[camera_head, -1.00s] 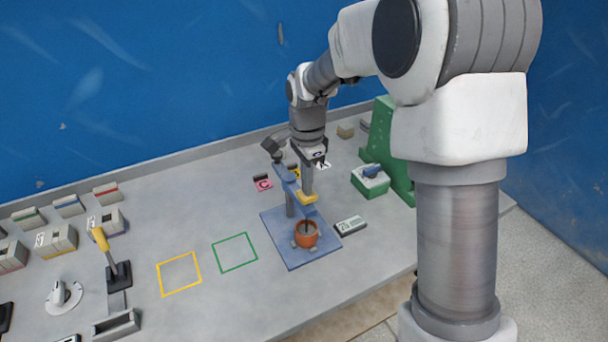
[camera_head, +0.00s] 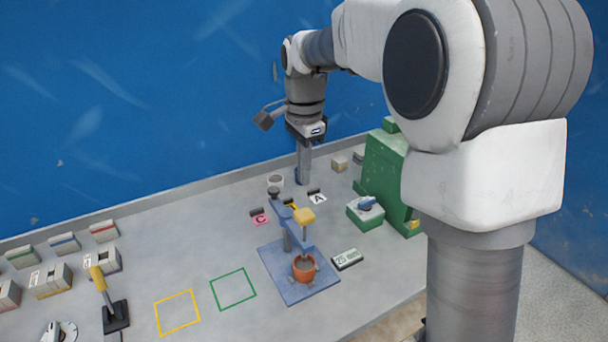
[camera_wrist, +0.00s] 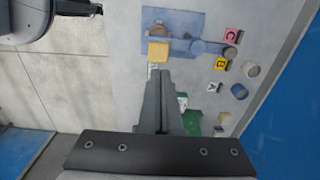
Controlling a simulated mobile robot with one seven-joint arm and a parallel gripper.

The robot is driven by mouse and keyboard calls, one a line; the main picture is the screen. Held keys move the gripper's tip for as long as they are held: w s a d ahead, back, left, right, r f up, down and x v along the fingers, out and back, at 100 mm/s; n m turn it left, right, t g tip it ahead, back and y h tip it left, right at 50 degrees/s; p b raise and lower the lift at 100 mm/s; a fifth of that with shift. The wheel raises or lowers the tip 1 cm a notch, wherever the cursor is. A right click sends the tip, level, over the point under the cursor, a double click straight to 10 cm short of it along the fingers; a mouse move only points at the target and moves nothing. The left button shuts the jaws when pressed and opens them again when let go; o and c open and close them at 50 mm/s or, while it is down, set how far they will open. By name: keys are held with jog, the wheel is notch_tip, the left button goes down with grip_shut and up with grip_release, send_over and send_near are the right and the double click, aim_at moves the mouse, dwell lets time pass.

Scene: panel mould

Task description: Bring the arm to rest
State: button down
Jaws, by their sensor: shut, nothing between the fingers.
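My gripper (camera_head: 302,180) hangs from the arm above the back part of the bench in the head view, pointing down. Its two fingers are together with nothing between them. In the wrist view the shut fingers (camera_wrist: 163,88) point toward the bench, with their tips near a yellow block in the picture. The gripper appears apart from everything on the bench.
A blue press stand (camera_head: 287,285) with a yellow block (camera_head: 303,216) holds an orange pot (camera_head: 304,268). A green machine (camera_head: 384,170) stands at the right. Yellow (camera_head: 177,312) and green (camera_head: 233,289) outlined squares are empty. A lever with a yellow handle (camera_head: 98,279) stands left.

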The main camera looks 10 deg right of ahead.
jog(key=s+d+r+n+t, duration=0.1)
jog(key=s+d+r+n, duration=0.2)
jog(key=s, duration=0.3)
jog(key=s+d+r+n+t, duration=0.2)
jog(key=s+r+n, duration=0.1)
jog(key=s, duration=0.3)
jog(key=s+d+f+n+t, duration=0.2)
jog(key=s+n, duration=0.5)
jog(key=s, duration=0.5)
jog(key=shift+s+d+f, duration=0.2)
jog(key=shift+d+f, duration=0.1)
jog(key=shift+d, duration=0.2)
jog(key=shift+a+n, duration=0.15)
jog(key=shift+n, duration=0.15)
